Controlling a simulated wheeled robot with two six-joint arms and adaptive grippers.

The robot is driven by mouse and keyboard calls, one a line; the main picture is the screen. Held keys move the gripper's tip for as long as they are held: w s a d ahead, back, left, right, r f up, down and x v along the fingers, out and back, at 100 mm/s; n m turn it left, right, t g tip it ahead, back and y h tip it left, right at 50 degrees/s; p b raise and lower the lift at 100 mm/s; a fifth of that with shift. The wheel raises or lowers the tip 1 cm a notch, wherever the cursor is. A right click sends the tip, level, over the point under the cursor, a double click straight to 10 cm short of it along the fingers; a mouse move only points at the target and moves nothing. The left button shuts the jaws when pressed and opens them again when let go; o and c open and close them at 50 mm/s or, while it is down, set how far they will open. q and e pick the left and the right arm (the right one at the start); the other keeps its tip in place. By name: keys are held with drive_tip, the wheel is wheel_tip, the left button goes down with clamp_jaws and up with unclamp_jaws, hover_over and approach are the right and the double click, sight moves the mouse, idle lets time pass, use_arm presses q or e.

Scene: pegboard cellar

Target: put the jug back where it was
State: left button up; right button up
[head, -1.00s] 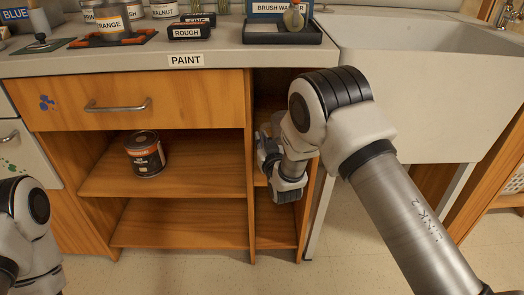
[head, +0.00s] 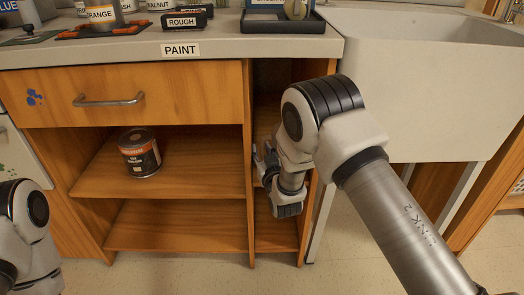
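I cannot make out a jug for certain in the head view. My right gripper (head: 275,178) is at the front of the narrow open compartment, right of the wooden divider. My own wrist and forearm cover much of it, so I cannot tell whether its fingers are open or hold anything. The narrow compartment (head: 274,235) shows mostly below the gripper; the part behind the arm is hidden. My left arm shows at the lower left edge, but its gripper is out of view.
A labelled can (head: 140,154) stands on the middle shelf of the wider compartment. A drawer (head: 130,98) is shut above it. The counter (head: 230,45) holds paint tins and a dark tray (head: 275,26). A white sink (head: 420,90) is at the right. The lower shelf (head: 180,235) is clear.

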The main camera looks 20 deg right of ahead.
drive_tip(key=shift+f, duration=0.1)
drive_tip(key=s+p, duration=0.3)
drive_tip(key=s, duration=0.4)
drive_tip(key=s+d+f+g, duration=0.2)
drive_tip(key=s+f+g, duration=0.3)
drive_tip(key=s+f, duration=0.35)
drive_tip(key=s+d+f+g, duration=0.2)
drive_tip(key=s+f+g, duration=0.2)
drive_tip(key=s+f, duration=0.5)
drive_tip(key=s+f+g, duration=0.3)
drive_tip(key=s+g, duration=0.1)
drive_tip(key=s, duration=0.7)
drive_tip(key=s+f+g, duration=0.3)
drive_tip(key=s+g, duration=0.2)
drive_tip(key=s, duration=0.6)
drive_tip(key=shift+d+m, duration=0.25)
drive_tip(key=shift+m, duration=0.05)
